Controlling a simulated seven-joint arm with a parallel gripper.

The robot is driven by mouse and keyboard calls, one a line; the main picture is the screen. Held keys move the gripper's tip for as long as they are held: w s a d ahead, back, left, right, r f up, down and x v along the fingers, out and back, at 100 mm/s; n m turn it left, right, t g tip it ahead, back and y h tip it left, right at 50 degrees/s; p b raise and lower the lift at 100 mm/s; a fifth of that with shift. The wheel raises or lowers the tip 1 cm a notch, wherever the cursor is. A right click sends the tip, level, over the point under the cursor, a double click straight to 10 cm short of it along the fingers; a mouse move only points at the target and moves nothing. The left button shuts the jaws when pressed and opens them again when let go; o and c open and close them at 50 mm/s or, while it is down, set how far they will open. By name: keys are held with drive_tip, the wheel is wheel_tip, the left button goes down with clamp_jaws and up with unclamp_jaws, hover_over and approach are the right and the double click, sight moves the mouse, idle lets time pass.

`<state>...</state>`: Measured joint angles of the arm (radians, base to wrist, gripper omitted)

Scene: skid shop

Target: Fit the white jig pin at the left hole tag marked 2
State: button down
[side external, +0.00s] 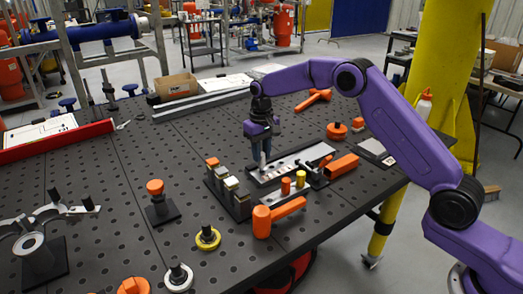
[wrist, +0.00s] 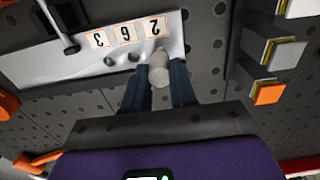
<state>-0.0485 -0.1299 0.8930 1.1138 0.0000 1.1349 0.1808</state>
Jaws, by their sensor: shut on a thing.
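The white jig pin (wrist: 158,72) stands between the dark blue fingers of my gripper (wrist: 160,88) in the wrist view. My gripper (side external: 261,150) is shut on it, over the left end of the pale jig plate (side external: 290,163) in the side view. The plate (wrist: 60,65) carries three tags, seen upside down in the wrist view. The tag marked 2 (wrist: 155,27) is closest to the pin, with the 6 tag (wrist: 127,33) and 3 tag (wrist: 99,39) to its left. Dark holes show below the 6 and 3 tags. The pin covers the spot below tag 2; whether its tip is in a hole is hidden.
A rack of blocks (side external: 228,190) stands close left of the plate. An orange mallet (side external: 278,213) and an orange block (side external: 342,165) lie near its front and right. A dark knob-ended rod (wrist: 58,30) crosses the plate.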

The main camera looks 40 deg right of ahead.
drive_tip(key=shift+f, duration=0.95)
idle(0.3)
drive_tip(key=c, duration=0.6)
unclamp_jaws()
drive_tip(key=shift+r, duration=0.1)
drive_tip(key=shift+r, duration=3.45)
